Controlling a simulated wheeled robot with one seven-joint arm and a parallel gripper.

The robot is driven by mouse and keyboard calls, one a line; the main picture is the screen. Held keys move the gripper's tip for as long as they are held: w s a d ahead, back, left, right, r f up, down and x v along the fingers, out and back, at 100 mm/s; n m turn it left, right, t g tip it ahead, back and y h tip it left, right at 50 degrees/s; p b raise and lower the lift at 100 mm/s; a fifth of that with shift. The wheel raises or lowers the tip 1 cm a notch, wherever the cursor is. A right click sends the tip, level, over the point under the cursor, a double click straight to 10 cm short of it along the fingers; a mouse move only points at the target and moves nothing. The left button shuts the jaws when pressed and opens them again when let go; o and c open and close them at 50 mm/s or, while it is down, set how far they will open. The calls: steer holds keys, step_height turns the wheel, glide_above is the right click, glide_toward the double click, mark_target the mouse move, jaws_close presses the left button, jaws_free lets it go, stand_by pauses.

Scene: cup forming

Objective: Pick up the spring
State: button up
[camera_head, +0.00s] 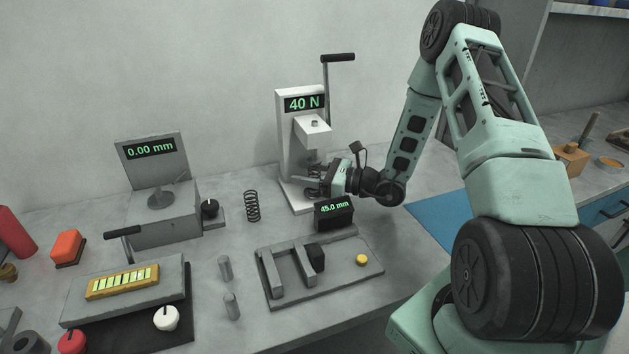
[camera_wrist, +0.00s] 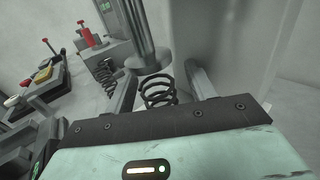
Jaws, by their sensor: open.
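A dark coil spring (camera_wrist: 158,92) stands upright under the round plunger (camera_wrist: 148,50) of the white press (camera_head: 290,140), whose display reads 40 N. In the head view this spring (camera_head: 313,170) is partly hidden by my fingers. My gripper (camera_head: 308,185) is open, reaching in from the right at the press. In the wrist view the spring lies between the two fingers of my gripper (camera_wrist: 162,84), with room at its right side; I cannot tell whether the left finger touches it. A second dark spring (camera_head: 252,206) stands on the table left of the press; it also shows in the wrist view (camera_wrist: 106,76).
A 45.0 mm readout box (camera_head: 334,212) and a grey fixture plate (camera_head: 340,275) stand in front of the press. A 0.00 mm gauge (camera_head: 160,185) is at left. Two small metal cylinders (camera_head: 232,306) stand at front. A blue mat (camera_head: 440,217) lies at right.

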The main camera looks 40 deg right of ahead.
steer(key=c, duration=1.1)
steer(key=shift+r, duration=0.15)
steer(key=shift+r, duration=0.6)
steer(key=b+v, duration=0.1)
steer(key=v, duration=1.5)
steer(key=shift+s+d+b, duration=0.25)
steer(key=shift+d+b, duration=0.05)
steer(key=shift+b, duration=0.1)
steer(key=shift+s+d, duration=0.35)
steer(key=shift+s, duration=0.3)
